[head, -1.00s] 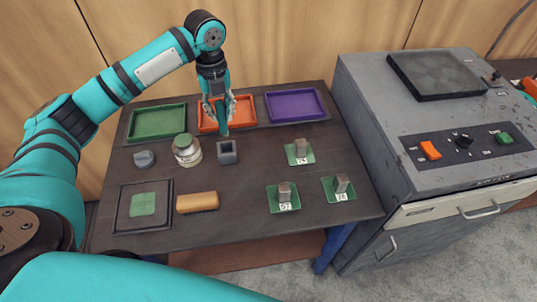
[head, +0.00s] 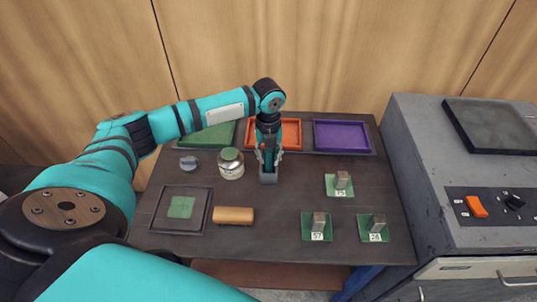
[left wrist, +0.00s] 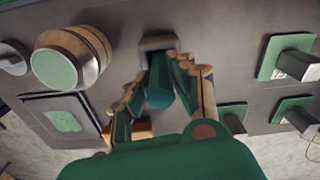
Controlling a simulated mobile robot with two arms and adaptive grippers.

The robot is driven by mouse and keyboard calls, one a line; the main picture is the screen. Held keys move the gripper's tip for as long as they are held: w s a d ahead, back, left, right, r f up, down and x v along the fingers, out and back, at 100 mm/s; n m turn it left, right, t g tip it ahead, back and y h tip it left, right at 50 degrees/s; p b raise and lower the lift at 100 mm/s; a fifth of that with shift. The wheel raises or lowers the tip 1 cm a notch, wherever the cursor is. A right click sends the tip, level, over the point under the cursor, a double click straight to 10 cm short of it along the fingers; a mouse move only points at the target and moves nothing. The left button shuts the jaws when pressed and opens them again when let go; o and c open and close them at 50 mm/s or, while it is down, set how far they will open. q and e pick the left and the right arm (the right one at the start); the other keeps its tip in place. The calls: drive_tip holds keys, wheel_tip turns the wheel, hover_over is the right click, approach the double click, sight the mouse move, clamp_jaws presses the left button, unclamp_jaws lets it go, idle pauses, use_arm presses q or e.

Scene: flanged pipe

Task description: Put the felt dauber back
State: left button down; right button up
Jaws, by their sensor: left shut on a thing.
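My left gripper (head: 268,154) is shut on the green felt dauber, which is mostly hidden by the fingers in the head view. The dauber (left wrist: 160,86) shows as a green rod between the two fingers in the left wrist view. The small grey square holder (head: 268,177) stands on the table directly below the gripper. The holder also shows in the left wrist view (left wrist: 158,41), with the dauber's far end at its opening. I cannot tell how deep the dauber sits. My right gripper is out of view.
Green (head: 207,142), orange (head: 291,135) and purple (head: 342,136) trays line the back. Several metal blocks on green pads stand right; a tan block (head: 233,215) lies in front.

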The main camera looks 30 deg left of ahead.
use_arm(q)
drive_tip(key=shift+f, duration=0.1)
drive_tip(key=c, duration=1.2)
unclamp_jaws()
drive_tip(key=shift+o, duration=0.3)
wheel_tip(320, 180, up, 12)
drive_tip(key=b, duration=0.2)
drive_tip(key=shift+r+b, duration=0.2)
drive_tip(key=shift+b, duration=0.1)
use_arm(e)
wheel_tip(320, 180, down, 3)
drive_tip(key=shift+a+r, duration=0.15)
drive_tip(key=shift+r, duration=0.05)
